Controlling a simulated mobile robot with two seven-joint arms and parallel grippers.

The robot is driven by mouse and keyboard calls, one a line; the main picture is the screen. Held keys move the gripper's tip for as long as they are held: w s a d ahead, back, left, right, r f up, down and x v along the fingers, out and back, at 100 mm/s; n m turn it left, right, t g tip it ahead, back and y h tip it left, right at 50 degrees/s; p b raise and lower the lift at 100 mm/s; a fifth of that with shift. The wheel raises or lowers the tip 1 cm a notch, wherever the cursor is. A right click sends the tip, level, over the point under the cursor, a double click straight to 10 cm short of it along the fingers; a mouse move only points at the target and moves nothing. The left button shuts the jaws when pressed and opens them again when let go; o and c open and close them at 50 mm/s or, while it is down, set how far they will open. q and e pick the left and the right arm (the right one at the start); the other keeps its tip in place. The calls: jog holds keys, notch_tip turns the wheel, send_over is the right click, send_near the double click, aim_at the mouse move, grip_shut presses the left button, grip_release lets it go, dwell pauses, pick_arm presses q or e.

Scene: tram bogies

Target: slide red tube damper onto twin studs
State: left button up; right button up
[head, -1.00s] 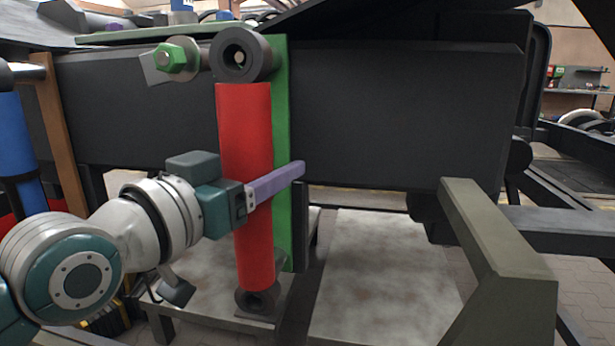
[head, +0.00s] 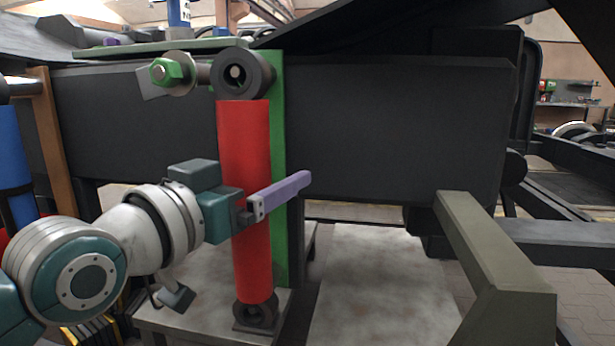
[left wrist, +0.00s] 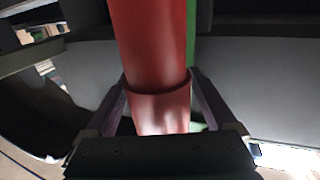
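The red tube damper (head: 245,150) stands nearly upright in front of a green plate (head: 278,150). Its upper dark eye (head: 258,73) has a pale stud end (head: 235,73) showing in its bore. Its lower eye (head: 250,310) sits low by a grey stand; whether a stud is inside is unclear. My left gripper (head: 280,193) is at the tube's lower half, one purple finger in front. In the left wrist view its two fingers flank the red tube (left wrist: 155,50), with gaps beside it, so it looks open around it. My right gripper is out of view.
A green nut (head: 168,71) with a washer is left of the upper eye. A dark frame beam (head: 400,130) runs behind. A blue damper (head: 14,150) and brown post (head: 55,150) are at left. An olive stand (head: 490,250) is at right, with pale plates between.

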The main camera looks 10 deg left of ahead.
pick_arm(q)
jog(key=shift+o, duration=0.3)
jog(key=shift+f, duration=0.25)
jog(key=shift+s+a+r, duration=0.1)
jog(key=shift+s+a, duration=0.1)
jog(key=shift+s, duration=0.35)
jog(key=p+v, duration=0.2)
jog(key=v, duration=0.7)
jog(key=shift+w+r, duration=0.15)
jog(key=s+a+r+n+g+y+p, duration=0.1)
jog(key=s+r+g+y+p, duration=0.1)
jog(key=s+r+g+p, duration=0.5)
jog(key=s+a+r+g+y+p, duration=0.1)
jog(key=s+r+g+y+p, duration=0.1)
jog(key=s+p, duration=0.8)
jog(key=s+a+r+n+g+y+p, duration=0.15)
jog(key=s+r+g+p, duration=0.4)
jog(key=p, duration=0.65)
notch_tip(320, 180, up, 35)
jog(key=t+p, duration=0.1)
jog(key=p, duration=3.4)
jog(key=shift+d+f+p, duration=0.15)
jog(key=shift+d+p, duration=0.1)
jog(key=shift+p, duration=0.05)
